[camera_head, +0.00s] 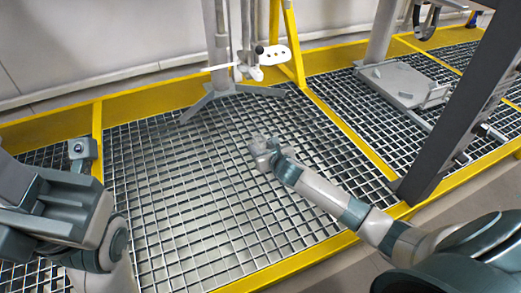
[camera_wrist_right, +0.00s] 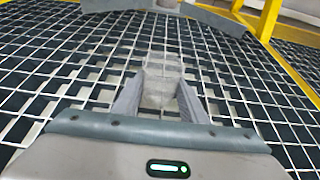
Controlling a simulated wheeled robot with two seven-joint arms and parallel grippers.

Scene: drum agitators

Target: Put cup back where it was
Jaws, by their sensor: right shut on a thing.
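My right gripper (camera_head: 262,150) reaches out over the metal grating near the middle of the head view. It also shows in the right wrist view (camera_wrist_right: 160,100), its two fingers closed on the sides of a pale, see-through cup (camera_wrist_right: 162,72). The cup looks upright, with the grating showing through it. In the head view the cup is too small and pale to make out clearly at the fingertips. I cannot tell whether its base touches the grating.
The grating (camera_head: 190,215) is framed by yellow beams (camera_head: 345,130). A grey stand (camera_head: 218,55) with splayed feet is at the back, with a white bracket (camera_head: 273,55). A dark post (camera_head: 460,110) rises at the right. The grating around my right gripper is clear.

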